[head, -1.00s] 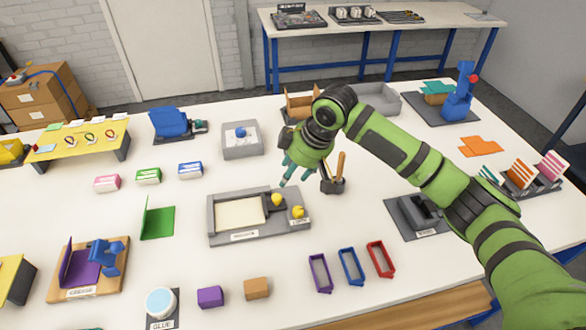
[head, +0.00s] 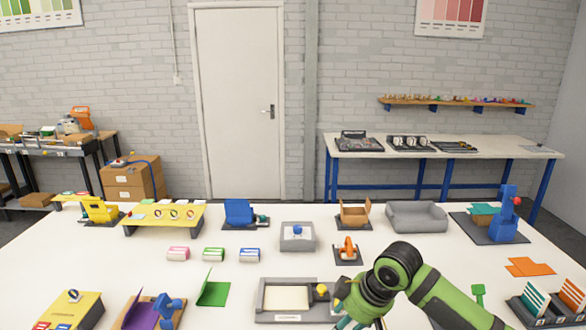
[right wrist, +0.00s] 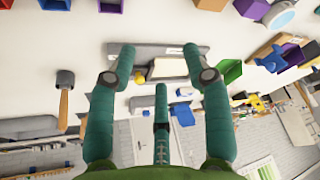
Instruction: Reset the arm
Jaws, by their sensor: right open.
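My right arm is green and comes in from the lower right of the head view. Its gripper (head: 346,318) hangs low at the bottom edge, just right of the grey tray fixture (head: 268,300) with a pale panel. In the right wrist view the teal fingers of the gripper (right wrist: 160,62) are spread apart with nothing between them. That view is upside down and shows the grey fixture (right wrist: 143,50) beyond the fingertips. A yellow knob (head: 321,290) sits at the fixture's right end, close beside my gripper. My left arm and gripper are not in view.
The white table holds a grey tray (head: 298,237), an orange tool (head: 347,250), a green angled plate (head: 213,290) and a blue stand (head: 507,215). A wooden-handled tool (right wrist: 64,105) shows in the right wrist view. A back bench (head: 440,147) stands behind.

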